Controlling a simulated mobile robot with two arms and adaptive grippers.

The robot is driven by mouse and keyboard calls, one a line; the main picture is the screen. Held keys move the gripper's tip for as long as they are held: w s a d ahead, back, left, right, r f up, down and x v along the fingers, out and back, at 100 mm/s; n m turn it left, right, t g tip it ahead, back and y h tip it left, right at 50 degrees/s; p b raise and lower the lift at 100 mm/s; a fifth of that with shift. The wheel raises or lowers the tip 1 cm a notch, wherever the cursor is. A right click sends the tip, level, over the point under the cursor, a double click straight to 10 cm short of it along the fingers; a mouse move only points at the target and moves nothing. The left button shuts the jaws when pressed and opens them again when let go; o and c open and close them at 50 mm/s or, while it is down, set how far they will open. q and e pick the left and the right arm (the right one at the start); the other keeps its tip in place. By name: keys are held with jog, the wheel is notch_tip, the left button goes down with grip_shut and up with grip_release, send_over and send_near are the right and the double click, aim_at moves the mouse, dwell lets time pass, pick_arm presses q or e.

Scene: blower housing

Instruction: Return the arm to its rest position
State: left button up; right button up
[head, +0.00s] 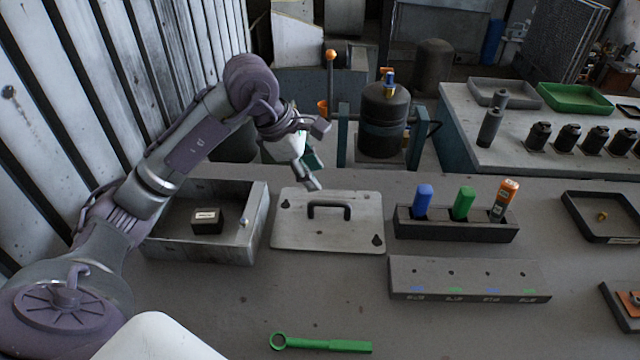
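My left arm (190,145) comes in from the left and reaches over the back of the grey table. My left gripper (317,156) is raised above and behind the flat metal cover plate (292,232). Its fingers are spread apart and nothing shows between them. The plate lies on the table with a dark handle (330,207) on top, apart from the gripper. My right gripper is not in view.
An open metal box (253,222) with a small dark block (207,221) inside sits beside my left arm. Ribbed wall panels stand at left.

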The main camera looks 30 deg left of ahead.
pick_arm(q)
jog(key=shift+s+a+r, duration=0.1)
jog(key=shift+r, duration=0.2)
